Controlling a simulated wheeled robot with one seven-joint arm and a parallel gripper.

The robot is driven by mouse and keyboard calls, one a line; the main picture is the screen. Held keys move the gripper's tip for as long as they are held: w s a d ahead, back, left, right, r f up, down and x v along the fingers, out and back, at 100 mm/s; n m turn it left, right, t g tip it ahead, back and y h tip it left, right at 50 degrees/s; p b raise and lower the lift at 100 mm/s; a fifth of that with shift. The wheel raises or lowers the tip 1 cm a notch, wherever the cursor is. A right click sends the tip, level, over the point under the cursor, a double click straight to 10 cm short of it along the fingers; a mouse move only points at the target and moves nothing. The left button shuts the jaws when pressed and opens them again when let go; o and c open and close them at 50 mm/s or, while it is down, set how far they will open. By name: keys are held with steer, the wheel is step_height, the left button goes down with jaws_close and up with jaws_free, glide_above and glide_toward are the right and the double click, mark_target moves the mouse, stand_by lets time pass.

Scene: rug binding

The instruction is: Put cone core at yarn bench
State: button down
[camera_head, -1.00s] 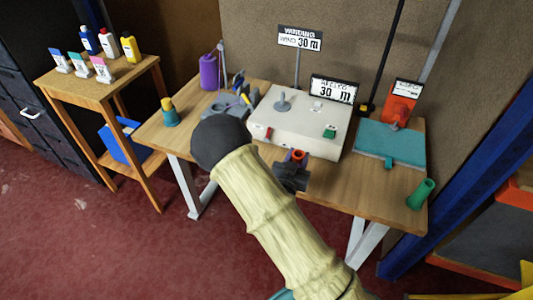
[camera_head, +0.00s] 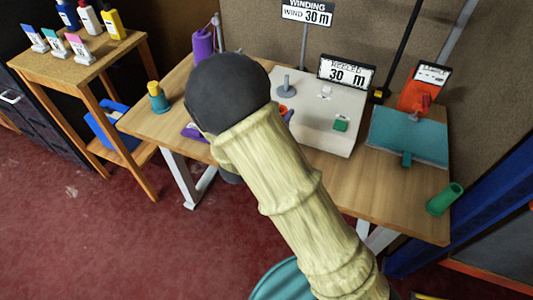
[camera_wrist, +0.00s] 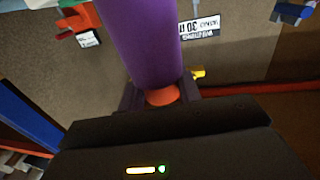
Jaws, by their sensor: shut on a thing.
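The cone core, a purple tube with an orange end, fills the top middle of the wrist view (camera_wrist: 145,40). My gripper (camera_wrist: 162,98) is shut on it near the orange end. In the head view a small orange and purple part of it (camera_head: 285,108) shows past my arm, in front of the white box; my arm hides the rest and the gripper fingers. The wooden bench (camera_head: 375,190) with the winding sign stands ahead; I take it as the yarn bench. I cannot tell the gap between core and bench.
A side table (camera_head: 85,60) with bottles stands left. The bench's front right is clear.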

step_height(320, 180, down, 6)
steer(key=shift+r, duration=0.1)
stand_by(0.4)
steer(key=shift+f, duration=2.1)
steer(key=shift+b, duration=0.3)
steer(key=shift+f, duration=0.2)
steer(key=c, duration=1)
jaws_free()
steer(key=shift+o, duration=0.2)
steer(key=shift+r, duration=0.15)
